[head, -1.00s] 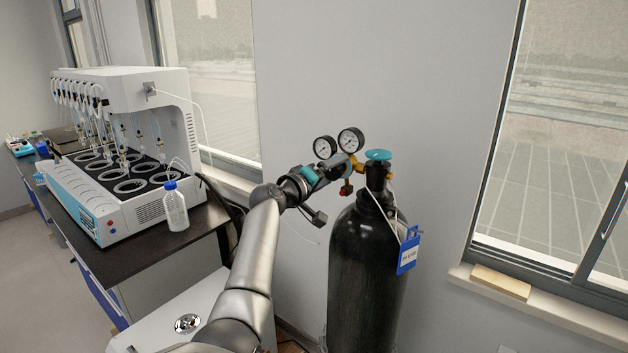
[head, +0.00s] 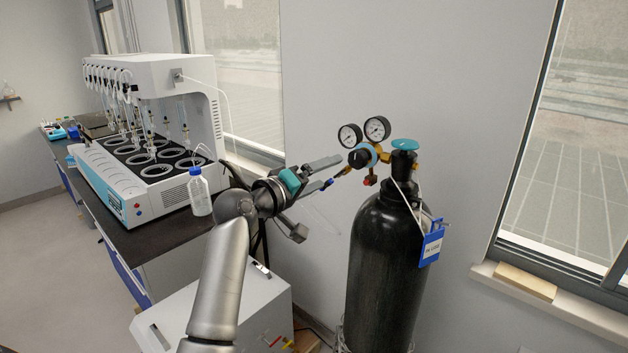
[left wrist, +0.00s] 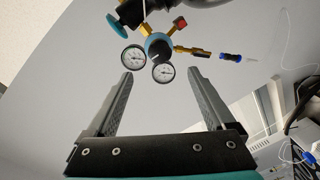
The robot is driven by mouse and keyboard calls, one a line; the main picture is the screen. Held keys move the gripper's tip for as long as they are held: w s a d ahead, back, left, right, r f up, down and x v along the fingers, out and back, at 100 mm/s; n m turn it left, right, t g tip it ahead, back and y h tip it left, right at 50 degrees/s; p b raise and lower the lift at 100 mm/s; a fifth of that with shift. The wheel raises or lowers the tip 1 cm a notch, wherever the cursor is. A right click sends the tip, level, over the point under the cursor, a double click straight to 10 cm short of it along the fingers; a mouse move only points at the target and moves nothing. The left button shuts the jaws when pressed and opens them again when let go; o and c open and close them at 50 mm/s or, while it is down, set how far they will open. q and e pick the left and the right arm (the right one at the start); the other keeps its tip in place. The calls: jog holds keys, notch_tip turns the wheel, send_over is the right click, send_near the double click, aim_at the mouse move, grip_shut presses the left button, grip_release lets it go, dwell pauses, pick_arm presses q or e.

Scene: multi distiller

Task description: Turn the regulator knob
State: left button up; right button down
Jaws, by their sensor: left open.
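The gas regulator on the black cylinder (head: 385,270) has a dark round knob (head: 358,158) set in a light-blue body (head: 371,152), below two pressure gauges. In the left wrist view the knob (left wrist: 159,48) faces the camera, between and just behind the gauges. My left gripper (head: 331,172) is open and empty, just left of the knob and apart from it. In the left wrist view its two fingers (left wrist: 158,88) are spread wide, with the knob beyond the gap between the tips. My right gripper is not in view.
A blue hose fitting (head: 328,183) sticks out from the regulator near my lower finger; it also shows in the left wrist view (left wrist: 231,57). A teal valve handwheel (head: 404,144) tops the cylinder. The distiller (head: 150,130) and a bottle (head: 199,192) stand on the bench at left.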

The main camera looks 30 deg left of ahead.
pick_arm(q)
jog(key=shift+s+a+r, duration=0.1)
jog(key=shift+s+a, duration=0.05)
jog(key=shift+s, duration=1.05)
